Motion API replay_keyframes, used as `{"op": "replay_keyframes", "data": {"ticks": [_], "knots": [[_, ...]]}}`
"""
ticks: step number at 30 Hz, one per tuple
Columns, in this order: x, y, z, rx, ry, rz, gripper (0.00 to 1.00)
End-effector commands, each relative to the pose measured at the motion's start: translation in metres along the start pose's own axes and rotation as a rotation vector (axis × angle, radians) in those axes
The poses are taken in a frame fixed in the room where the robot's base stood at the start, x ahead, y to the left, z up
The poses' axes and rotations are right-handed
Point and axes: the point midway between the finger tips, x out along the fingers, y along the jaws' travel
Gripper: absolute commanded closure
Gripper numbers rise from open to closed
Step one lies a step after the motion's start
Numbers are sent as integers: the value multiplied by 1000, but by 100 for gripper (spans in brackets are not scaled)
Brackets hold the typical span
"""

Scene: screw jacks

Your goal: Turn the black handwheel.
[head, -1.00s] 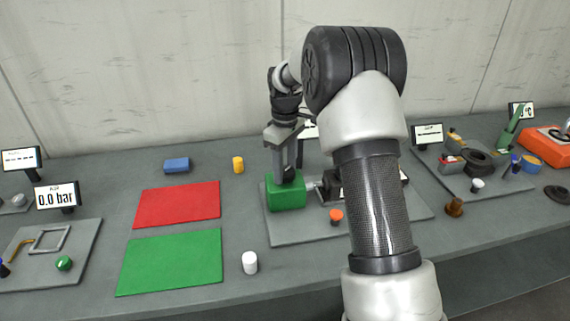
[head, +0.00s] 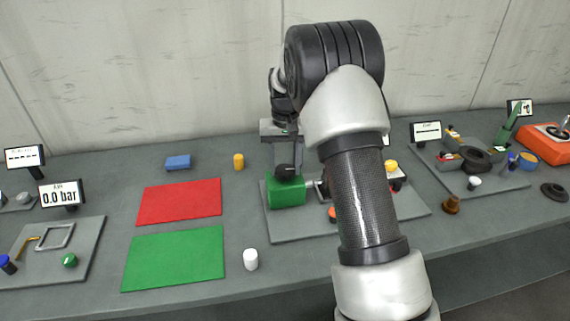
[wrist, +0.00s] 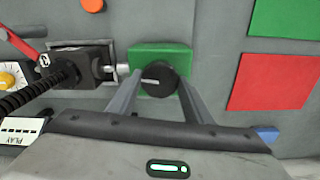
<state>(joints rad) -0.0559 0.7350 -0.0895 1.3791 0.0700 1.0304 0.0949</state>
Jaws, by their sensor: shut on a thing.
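The black handwheel (wrist: 158,82) is a round dark disc with a pale line across its top. It sits on a green block (wrist: 140,58) in the wrist view. In the head view the handwheel (head: 285,170) shows on top of the green block (head: 286,192), near the middle of the bench. My gripper (wrist: 160,80) reaches down with one finger on each side of the handwheel and is shut on it. In the head view my arm hides part of the gripper and the area right of the block.
A metal shaft (wrist: 117,70) joins the block to a black housing (wrist: 88,68) with a ribbed black hose (wrist: 40,88). Red (head: 179,201) and green (head: 172,259) mats lie to the left, with a white cylinder (head: 250,259) in front. Another crowded board stands right.

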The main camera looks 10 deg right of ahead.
Motion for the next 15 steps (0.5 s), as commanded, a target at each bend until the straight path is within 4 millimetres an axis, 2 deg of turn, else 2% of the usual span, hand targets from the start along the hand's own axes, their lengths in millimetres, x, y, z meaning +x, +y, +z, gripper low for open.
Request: {"op": "replay_keyframes", "data": {"ticks": [6, 15], "knots": [[-1, 0, 0, 172, 1, 2, 77], [-1, 1, 0, 329, 0, 2, 77]]}}
